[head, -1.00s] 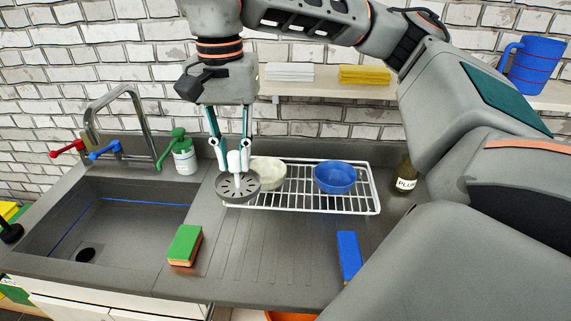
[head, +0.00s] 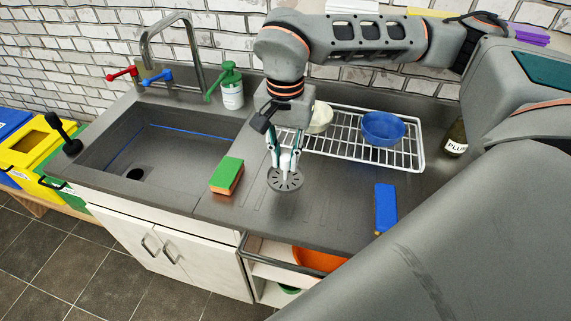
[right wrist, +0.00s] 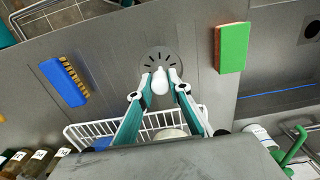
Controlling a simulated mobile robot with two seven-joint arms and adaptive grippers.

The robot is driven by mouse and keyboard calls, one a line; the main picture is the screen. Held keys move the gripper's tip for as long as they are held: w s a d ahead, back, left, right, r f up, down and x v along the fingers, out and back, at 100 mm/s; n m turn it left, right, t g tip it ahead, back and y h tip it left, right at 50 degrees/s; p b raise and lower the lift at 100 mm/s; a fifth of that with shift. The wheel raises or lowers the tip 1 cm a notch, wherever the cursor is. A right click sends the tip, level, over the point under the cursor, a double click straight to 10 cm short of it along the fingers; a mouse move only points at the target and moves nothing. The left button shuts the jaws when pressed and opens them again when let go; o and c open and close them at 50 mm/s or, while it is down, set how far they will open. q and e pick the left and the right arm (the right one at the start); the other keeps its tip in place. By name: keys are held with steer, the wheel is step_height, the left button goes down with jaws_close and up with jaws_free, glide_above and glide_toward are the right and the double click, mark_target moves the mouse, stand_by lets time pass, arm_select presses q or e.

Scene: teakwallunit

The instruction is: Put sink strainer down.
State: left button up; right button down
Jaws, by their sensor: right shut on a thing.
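The sink strainer (head: 285,179) is a grey slotted disc with a white knob. My right gripper (head: 285,155) is shut on the knob and holds the disc over the ribbed drainboard (head: 310,215), in front of the wire rack. In the right wrist view the gripper (right wrist: 160,78) has its fingertips at the white knob, and the strainer disc (right wrist: 158,55) shows beyond them. I cannot tell whether the disc touches the drainboard. My left gripper is not in view.
A green and orange sponge (head: 226,176) lies left of the strainer, beside the sink (head: 170,145). A blue brush (head: 385,207) lies to the right. The wire rack (head: 345,140) behind holds a blue bowl (head: 383,128) and a cream bowl (head: 321,117). Bare drainboard lies around the strainer.

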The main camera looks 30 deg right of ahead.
mark_target(285, 167)
steer(key=shift+f, duration=1.45)
steer(key=shift+f, duration=0.2)
steer(key=c, duration=1.9)
jaws_free()
steer(key=shift+r, duration=0.1)
step_height(285, 167, up, 12)
steer(key=shift+r, duration=0.1)
